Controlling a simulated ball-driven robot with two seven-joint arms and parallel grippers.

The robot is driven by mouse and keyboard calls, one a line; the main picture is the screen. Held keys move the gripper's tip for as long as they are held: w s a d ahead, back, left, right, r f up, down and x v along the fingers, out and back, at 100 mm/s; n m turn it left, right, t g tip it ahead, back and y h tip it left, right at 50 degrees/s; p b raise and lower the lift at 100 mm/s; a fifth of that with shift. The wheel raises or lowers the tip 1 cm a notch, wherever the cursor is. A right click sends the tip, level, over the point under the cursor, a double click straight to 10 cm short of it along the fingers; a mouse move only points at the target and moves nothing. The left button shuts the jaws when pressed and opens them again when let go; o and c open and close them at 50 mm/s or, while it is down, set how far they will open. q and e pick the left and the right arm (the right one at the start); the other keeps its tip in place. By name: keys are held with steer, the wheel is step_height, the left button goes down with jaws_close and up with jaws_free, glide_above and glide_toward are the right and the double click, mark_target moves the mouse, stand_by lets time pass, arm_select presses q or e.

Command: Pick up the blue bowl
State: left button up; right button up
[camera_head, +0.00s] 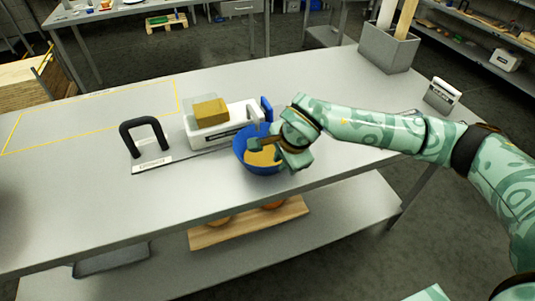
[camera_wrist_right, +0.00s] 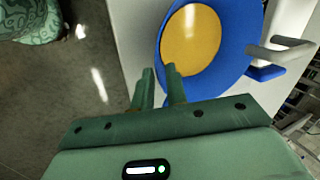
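The blue bowl (camera_head: 240,150) is near the front edge of the grey table in the head view, with a yellow-orange disc in it. I cannot tell whether its base touches the tabletop. In the wrist view the bowl (camera_wrist_right: 242,68) is at the top, with the yellow disc (camera_wrist_right: 190,38) inside. My right gripper (camera_head: 268,146) is at the bowl's right side. In the wrist view its fingers (camera_wrist_right: 160,78) are close together, one outside and one inside the rim, with the bowl's wall between them. My left gripper is not in view.
A white slicer (camera_head: 232,122) with a yellow cheese block (camera_head: 210,112) stands just behind the bowl. A black handle (camera_head: 145,135) is to the left. A grey bin (camera_head: 388,48) stands at the back right. A yellow-outlined area (camera_head: 60,132) at left is bare.

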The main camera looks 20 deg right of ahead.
mark_target(277, 171)
steer(key=x, duration=0.2)
steer(key=b+x, duration=0.1)
steer(key=x, duration=0.1)
steer(key=shift+d+f, duration=0.2)
steer(key=shift+d, duration=0.05)
steer(key=shift+w+f, duration=0.25)
steer(key=shift+f, duration=0.15)
steer(key=shift+s, duration=0.1)
jaws_close()
steer(key=shift+r, duration=0.2)
